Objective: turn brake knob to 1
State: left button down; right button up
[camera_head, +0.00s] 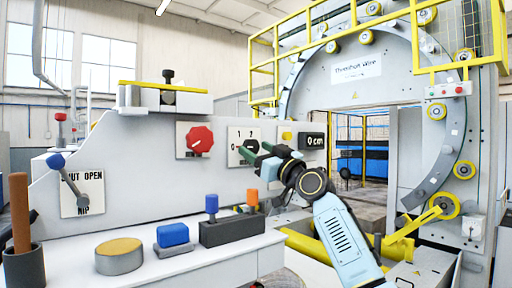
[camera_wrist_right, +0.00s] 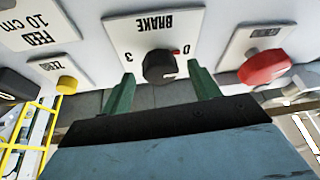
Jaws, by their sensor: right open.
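The brake knob (camera_wrist_right: 160,66) is black with a small red mark on its edge toward the 0. It sits on a white plate (camera_wrist_right: 118,28) lettered BRAKE, upside down in the right wrist view, with a 3 at left and a 0 at right. In the head view the plate (camera_head: 235,134) is partly hidden by my right gripper (camera_head: 252,154). My right gripper (camera_wrist_right: 161,76) is open, its green fingers on either side of the knob in the picture. I cannot tell whether they touch it. My left gripper is out of view.
A red knob (camera_head: 199,140) is on the plate left of the brake plate. A yellow button (camera_head: 287,136) and a 0 cm display (camera_head: 313,141) are to the right. Below, a ledge carries a blue block (camera_head: 173,235) and a dark holder (camera_head: 229,231).

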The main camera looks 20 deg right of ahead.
jog(key=shift+w+a+r, duration=0.15)
jog(key=shift+w+a, duration=0.05)
jog(key=shift+w, duration=0.25)
jog(key=shift+c, duration=0.2)
jog(key=c, duration=0.9)
jog(key=m+h+p, duration=0.2)
jog(key=m+p, duration=0.1)
jog(key=p, duration=0.1)
jog(key=m+t+h+p, duration=0.1)
jog(key=m+h+p, duration=0.1)
jog(key=m+p, duration=0.2)
jog(key=m+h+p, duration=0.2)
jog(key=m+p, duration=0.2)
jog(key=p, duration=0.1)
jog(key=shift+s+a+r+t, duration=0.1)
jog(key=shift+a+r+t, duration=0.15)
jog(key=shift+t, duration=0.05)
jog(key=m+h+p, duration=0.1)
jog(key=m, duration=0.1)
jog(key=shift+f+m, duration=0.1)
jog(key=shift+m, duration=0.2)
jog(key=shift+f+m+h+p, duration=0.15)
jog(key=shift+m+h, duration=0.25)
jog(key=shift+m, duration=0.4)
jog(key=shift+m+h+p, duration=0.15)
jog(key=shift+m+h, duration=0.25)
jog(key=shift+m, duration=0.4)
jog(key=shift+g, duration=0.4)
jog(key=o, duration=0.9)
jog(key=shift+o, duration=0.2)
